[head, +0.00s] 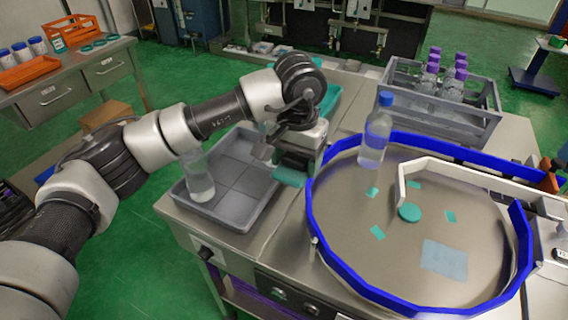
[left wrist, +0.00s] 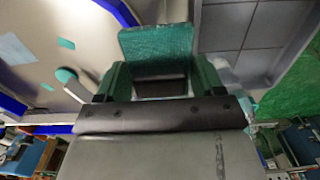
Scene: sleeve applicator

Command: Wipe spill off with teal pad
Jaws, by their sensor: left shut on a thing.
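My left gripper (head: 292,164) is shut on the teal pad (head: 289,178). It holds the pad near the right edge of the grey tray, left of the round table's blue rail. In the left wrist view the pad (left wrist: 155,42) stands out beyond the fingers (left wrist: 160,78). A pale blue flat patch (head: 445,260), which looks like the spill, lies on the front right of the round metal table (head: 345,240). The pad is well away from this patch. My right gripper is not in view.
A blue rail (head: 322,232) rings the table, with a white guide (head: 400,188) inside. A blue-capped bottle (head: 375,138) stands at the back left. Small teal pieces (head: 377,232) and a teal disc (head: 409,212) lie around. The grey tray (head: 240,218) holds a clear bottle (head: 199,180).

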